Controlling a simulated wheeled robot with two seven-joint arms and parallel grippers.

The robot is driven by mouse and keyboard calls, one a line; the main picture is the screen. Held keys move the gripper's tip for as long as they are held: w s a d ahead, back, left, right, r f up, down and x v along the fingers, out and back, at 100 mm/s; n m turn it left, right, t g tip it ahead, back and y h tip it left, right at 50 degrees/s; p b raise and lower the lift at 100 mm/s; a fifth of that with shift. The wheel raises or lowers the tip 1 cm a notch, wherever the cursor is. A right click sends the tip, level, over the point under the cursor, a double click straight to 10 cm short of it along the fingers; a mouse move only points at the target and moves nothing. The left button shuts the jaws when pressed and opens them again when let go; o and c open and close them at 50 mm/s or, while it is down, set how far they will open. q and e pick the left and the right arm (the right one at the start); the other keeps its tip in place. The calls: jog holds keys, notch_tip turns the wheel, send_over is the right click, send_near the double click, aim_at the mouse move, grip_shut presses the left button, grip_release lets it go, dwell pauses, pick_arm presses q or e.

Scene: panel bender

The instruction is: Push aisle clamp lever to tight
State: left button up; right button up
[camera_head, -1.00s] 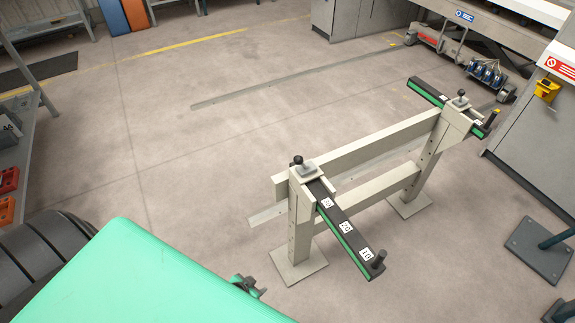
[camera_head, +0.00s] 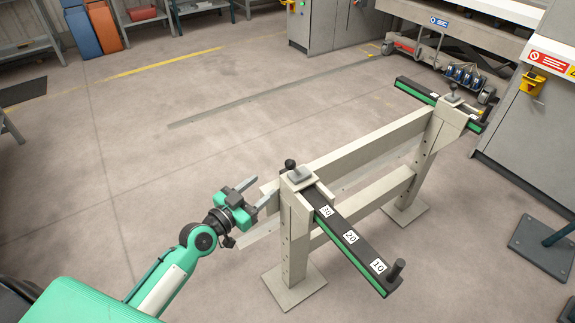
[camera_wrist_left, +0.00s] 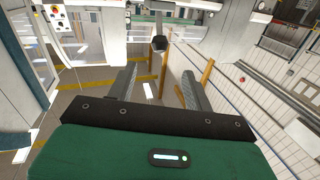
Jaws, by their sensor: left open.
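A clamp lever with a black ball knob (camera_head: 290,164) stands on a grey block on top of the near post of the beige stand. A second black-knobbed lever (camera_head: 453,87) stands on the far post. The view does not label which is the aisle clamp. My left gripper (camera_head: 262,189) is open and empty, left of the near post and a little below its knob, with its fingers toward the post. In the left wrist view, the open fingers (camera_wrist_left: 159,70) spread apart, and a dark rounded thing (camera_wrist_left: 159,44) shows beyond the gap; I cannot tell if it is the knob.
A black and green arm (camera_head: 350,238) marked 30, 20, 10 juts from the near post and ends in an upright black peg (camera_head: 397,271). Beige rails (camera_head: 370,148) join the posts. Open floor (camera_head: 130,180) lies to the left. A grey machine cabinet (camera_head: 530,130) stands at right.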

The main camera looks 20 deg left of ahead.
aim_at(291, 164)
pick_arm(q)
jog(key=p+x, duration=0.1)
jog(key=x, duration=1.1)
jog(key=shift+w+d+p, duration=0.15)
jog(key=shift+w+p, duration=0.15)
jog(key=shift+p, duration=0.1)
pick_arm(e)
jog(key=s+d+f, duration=0.1)
jog(key=s+f, duration=0.3)
jog(key=shift+s+d, duration=0.3)
jog(key=shift+d, duration=0.05)
pick_arm(q)
jog(key=shift+c, duration=0.2)
grip_shut()
